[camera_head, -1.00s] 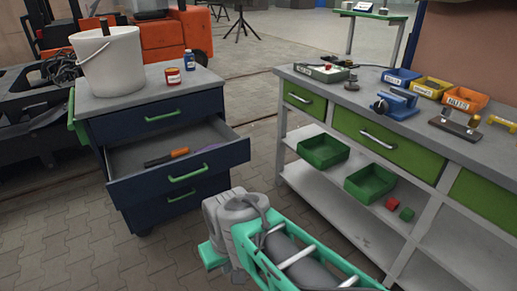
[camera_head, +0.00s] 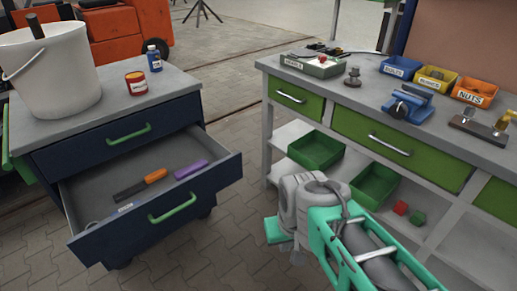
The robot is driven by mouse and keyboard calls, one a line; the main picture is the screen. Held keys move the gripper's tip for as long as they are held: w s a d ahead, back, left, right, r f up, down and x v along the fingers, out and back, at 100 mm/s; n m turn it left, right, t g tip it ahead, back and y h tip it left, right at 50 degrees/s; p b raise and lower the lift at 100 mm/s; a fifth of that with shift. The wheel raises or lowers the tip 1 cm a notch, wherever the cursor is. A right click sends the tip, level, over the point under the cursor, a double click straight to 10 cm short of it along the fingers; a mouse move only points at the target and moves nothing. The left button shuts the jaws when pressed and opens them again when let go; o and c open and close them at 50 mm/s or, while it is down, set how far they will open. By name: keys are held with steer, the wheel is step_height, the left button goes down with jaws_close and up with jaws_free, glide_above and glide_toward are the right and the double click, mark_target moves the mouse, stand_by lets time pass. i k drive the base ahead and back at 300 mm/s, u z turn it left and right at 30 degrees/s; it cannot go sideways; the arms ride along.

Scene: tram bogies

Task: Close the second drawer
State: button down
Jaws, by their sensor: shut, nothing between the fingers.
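The second drawer (camera_head: 215,184) of the dark blue cabinet (camera_head: 46,162) is pulled far out, below the shut top drawer (camera_head: 115,134). It has a green bar handle (camera_head: 173,208) on its front. Inside lie a tool with an orange and black handle (camera_head: 140,184) and a purple item (camera_head: 191,169). My arm, grey and green, stands to the right of the drawer, apart from it in the picture. The fingers of my gripper do not show.
A white bucket (camera_head: 55,78), a red can (camera_head: 137,83) and a blue bottle (camera_head: 154,60) stand on the cabinet. A workbench (camera_head: 437,145) with green drawers and bins is at the right. Paved floor (camera_head: 232,215) lies between.

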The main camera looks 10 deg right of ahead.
mark_target(86, 195)
steer(key=u, duration=0.3)
steer(key=i, duration=0.8)
steer(key=u, duration=0.65)
